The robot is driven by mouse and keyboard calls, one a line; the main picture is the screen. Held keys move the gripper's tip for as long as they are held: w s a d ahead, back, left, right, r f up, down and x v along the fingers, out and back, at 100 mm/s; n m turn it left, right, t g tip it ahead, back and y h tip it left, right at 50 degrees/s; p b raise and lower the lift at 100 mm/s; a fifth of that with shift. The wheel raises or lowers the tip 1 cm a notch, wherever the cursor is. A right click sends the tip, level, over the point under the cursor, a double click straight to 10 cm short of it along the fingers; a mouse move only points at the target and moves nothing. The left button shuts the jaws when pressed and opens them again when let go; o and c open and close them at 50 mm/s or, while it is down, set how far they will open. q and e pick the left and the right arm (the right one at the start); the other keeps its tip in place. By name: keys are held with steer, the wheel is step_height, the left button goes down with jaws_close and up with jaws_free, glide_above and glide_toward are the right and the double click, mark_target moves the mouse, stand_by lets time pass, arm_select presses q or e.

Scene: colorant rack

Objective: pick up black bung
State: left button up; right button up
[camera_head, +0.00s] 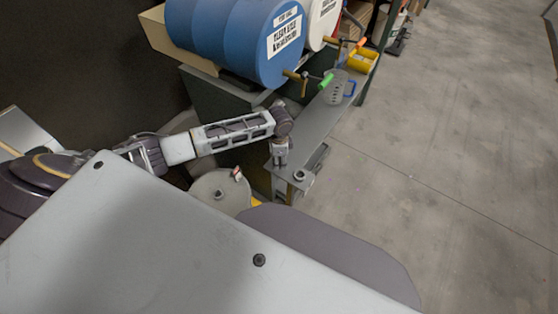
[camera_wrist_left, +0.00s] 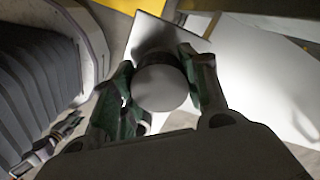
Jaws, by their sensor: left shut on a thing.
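My left gripper (camera_head: 280,163) points down over the near end of a narrow grey shelf below the drums. In the left wrist view my left gripper (camera_wrist_left: 158,68) has one finger on each side of a short round piece, the bung (camera_wrist_left: 165,88). Its near face looks smooth and pale grey, and a dark band shows behind it. The fingers are shut on it. Behind it lies a pale flat surface; I cannot tell whether the bung touches it. In the head view the gripper hides the held piece. My right gripper is not in view.
A small dark round fitting (camera_head: 299,175) sits at the shelf's near end. A blue drum (camera_head: 245,45) with a brass tap lies above the shelf (camera_head: 318,122). A clear jug (camera_head: 337,90) and a yellow bin (camera_head: 362,60) stand farther along. The floor at right is clear.

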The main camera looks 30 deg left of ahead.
arm_select(q)
steer(key=shift+c, duration=0.3)
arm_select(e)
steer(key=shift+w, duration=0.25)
